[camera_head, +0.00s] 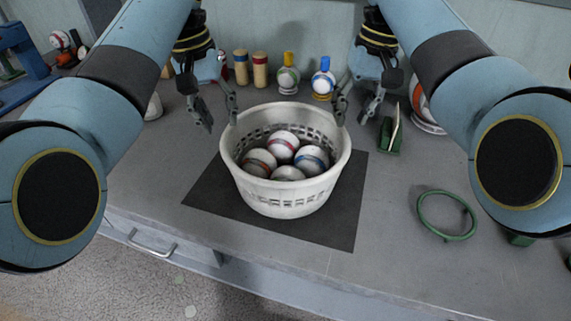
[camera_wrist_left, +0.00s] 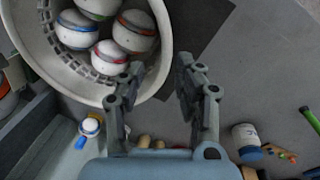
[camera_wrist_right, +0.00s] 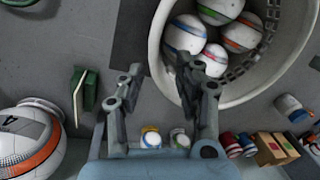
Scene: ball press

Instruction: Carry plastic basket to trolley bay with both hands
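A white plastic basket (camera_head: 285,205) holding several striped balls (camera_head: 284,145) stands upright on a dark mat (camera_head: 335,225) on the grey bench. My left gripper (camera_head: 221,124) is open at the basket's left back side. In the left wrist view the left gripper (camera_wrist_left: 158,85) has one fingertip by the basket rim (camera_wrist_left: 155,80). My right gripper (camera_head: 357,117) is open at the right back side. In the right wrist view the right gripper (camera_wrist_right: 158,75) has one fingertip overlapping the rim (camera_wrist_right: 155,50); contact is unclear. I cannot make out a trolley bay.
Behind the basket stand wooden-topped cylinders (camera_head: 260,70) and small balls with coloured stands, one blue (camera_head: 323,78). A green ring (camera_head: 446,215) lies at right, and a green holder (camera_head: 390,135) stands right of my right gripper. The bench front left of the mat is clear.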

